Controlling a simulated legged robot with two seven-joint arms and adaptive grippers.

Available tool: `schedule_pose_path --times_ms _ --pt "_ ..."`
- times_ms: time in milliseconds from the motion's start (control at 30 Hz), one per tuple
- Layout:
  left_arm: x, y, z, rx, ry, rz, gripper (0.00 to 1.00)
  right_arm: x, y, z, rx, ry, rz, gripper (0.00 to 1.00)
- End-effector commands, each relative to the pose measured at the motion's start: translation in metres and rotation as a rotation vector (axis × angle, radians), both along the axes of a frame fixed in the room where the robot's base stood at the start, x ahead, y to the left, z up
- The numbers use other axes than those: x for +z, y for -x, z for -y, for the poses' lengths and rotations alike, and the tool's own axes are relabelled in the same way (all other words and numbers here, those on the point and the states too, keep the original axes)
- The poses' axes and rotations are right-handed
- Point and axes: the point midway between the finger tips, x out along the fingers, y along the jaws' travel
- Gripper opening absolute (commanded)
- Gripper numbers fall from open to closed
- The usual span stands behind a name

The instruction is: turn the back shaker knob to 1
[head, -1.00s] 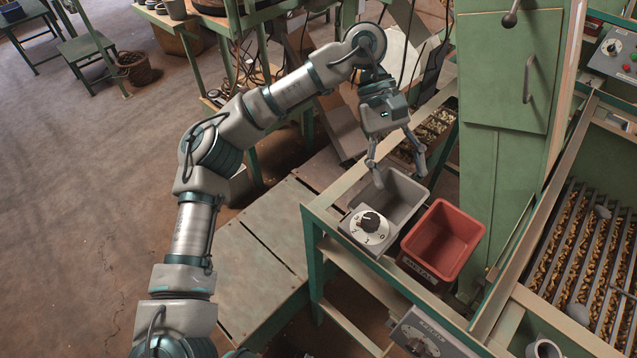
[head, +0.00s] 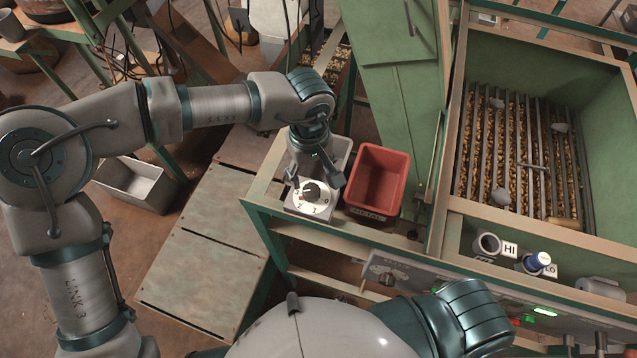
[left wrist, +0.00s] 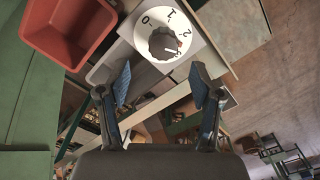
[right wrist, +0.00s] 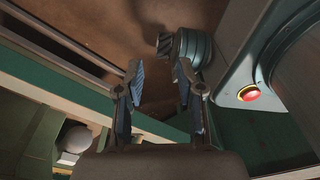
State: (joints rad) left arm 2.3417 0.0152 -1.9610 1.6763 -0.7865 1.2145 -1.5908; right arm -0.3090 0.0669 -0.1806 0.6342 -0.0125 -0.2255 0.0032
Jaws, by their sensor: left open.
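The back shaker knob (head: 311,190) is dark and round on a white numbered dial, on a small box at the bench frame's left corner. In the left wrist view the knob (left wrist: 164,44) shows a small red mark on the side of 2 and 3; its exact setting is unclear. My left gripper (head: 317,183) is open just over the dial, with its fingers at either side of the knob in the head view. In the left wrist view the fingers (left wrist: 160,85) are apart, short of the knob. My right gripper (right wrist: 159,72) is open and empty, away from the dial.
A red bin (head: 378,178) stands right of the dial, and a grey bin (head: 342,150) behind it. A green cabinet (head: 400,110) rises behind the red bin. A front panel carries another knob (head: 385,276). A nut hopper (head: 520,165) lies right.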

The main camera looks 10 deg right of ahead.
Motion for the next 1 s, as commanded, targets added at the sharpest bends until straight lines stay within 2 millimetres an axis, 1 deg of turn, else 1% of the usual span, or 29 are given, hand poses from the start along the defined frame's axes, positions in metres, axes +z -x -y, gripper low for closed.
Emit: schedule_pose_path --times_ms 67,200,300,400,567,733,767,800,867,900,967,1000 --pt "-0.017 0.001 -0.001 -0.001 -0.005 -0.001 0.65 0.002 0.000 0.005 0.012 0.003 -0.003 0.37" --pt "-0.044 0.001 0.010 -0.002 -0.013 0.000 0.65 0.005 -0.001 0.004 0.014 0.002 -0.002 0.37" --pt "-0.058 0.001 0.018 -0.002 -0.018 0.000 0.65 0.006 -0.001 -0.002 0.012 -0.005 -0.001 0.37" --pt "-0.068 0.002 0.024 -0.002 -0.025 -0.002 0.65 0.007 -0.001 -0.004 0.013 -0.008 -0.001 0.37" --pt "-0.072 0.002 0.023 -0.003 -0.023 -0.002 0.65 0.007 -0.001 0.003 0.015 0.002 -0.001 0.37" --pt "-0.069 0.000 0.014 -0.002 -0.008 0.001 0.65 0.007 -0.001 0.021 0.014 0.022 -0.001 0.37" --pt "-0.068 0.000 0.012 -0.002 -0.006 0.002 0.71 0.007 -0.001 0.024 0.015 0.025 0.000 0.37" --pt "-0.067 0.000 0.010 -0.002 -0.003 0.003 0.61 0.007 -0.001 0.025 0.015 0.027 -0.001 0.37" --pt "-0.067 0.000 0.008 -0.002 0.000 0.002 0.46 0.007 -0.001 0.025 0.015 0.026 -0.001 0.37" --pt "-0.067 0.000 0.007 -0.002 -0.001 0.002 0.36 0.007 -0.001 0.022 0.014 0.023 -0.001 0.37" --pt "-0.067 0.000 0.007 -0.002 -0.004 0.001 0.21 0.007 -0.001 0.015 0.012 0.015 -0.001 0.37" --pt "-0.068 0.000 0.007 -0.002 -0.008 0.000 0.12 0.007 -0.001 0.009 0.011 0.008 -0.001 0.37"
